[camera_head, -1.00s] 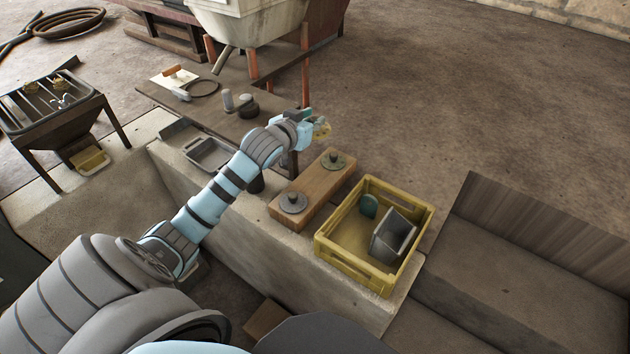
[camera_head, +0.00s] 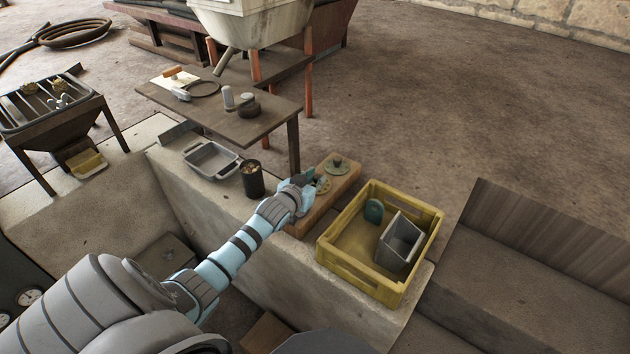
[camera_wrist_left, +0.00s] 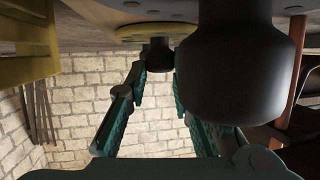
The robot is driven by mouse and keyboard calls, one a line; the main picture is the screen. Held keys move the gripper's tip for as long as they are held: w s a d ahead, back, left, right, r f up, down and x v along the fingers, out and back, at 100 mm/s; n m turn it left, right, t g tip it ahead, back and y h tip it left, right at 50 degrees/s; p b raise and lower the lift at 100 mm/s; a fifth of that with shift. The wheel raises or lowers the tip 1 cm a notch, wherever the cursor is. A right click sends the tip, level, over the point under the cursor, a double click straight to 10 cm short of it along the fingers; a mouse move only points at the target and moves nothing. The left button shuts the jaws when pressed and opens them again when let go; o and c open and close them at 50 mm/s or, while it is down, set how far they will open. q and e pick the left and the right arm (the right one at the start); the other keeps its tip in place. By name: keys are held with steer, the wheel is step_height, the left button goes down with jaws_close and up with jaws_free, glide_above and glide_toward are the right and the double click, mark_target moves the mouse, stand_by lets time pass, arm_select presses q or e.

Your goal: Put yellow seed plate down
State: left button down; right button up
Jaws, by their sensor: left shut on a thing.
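The yellow seed plate (camera_head: 324,185) is at the tip of my left gripper (camera_head: 312,181), low over or on the wooden block (camera_head: 323,203); contact is hard to tell. In the left wrist view the round yellow plate (camera_wrist_left: 145,33) shows at the top. Its dark knob (camera_wrist_left: 157,54) is between the fingertips of my left gripper (camera_wrist_left: 158,70), which is shut on it. A green-grey plate with a knob (camera_head: 337,163) sits at the block's far end. The block's near end is partly hidden by my gripper. My right gripper is not in view.
A yellow crate (camera_head: 333,262) stands right of the block, holding a grey bin (camera_head: 398,241) and a green disc (camera_head: 374,210). A black can (camera_head: 252,180) and a metal tray (camera_head: 211,159) stand to the left. A wooden table (camera_head: 215,118) is behind.

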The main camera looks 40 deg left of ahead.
arm_select(q)
steer(key=c, duration=1.4)
jaws_free()
steer(key=shift+s+r+p, duration=0.2)
steer(key=shift+s+p, duration=0.1)
steer(key=shift+s, duration=0.1)
steer(key=p+v, duration=0.3)
steer(key=v, duration=0.8)
steer(key=shift+s+d, duration=0.1)
steer(key=shift+f, duration=0.1)
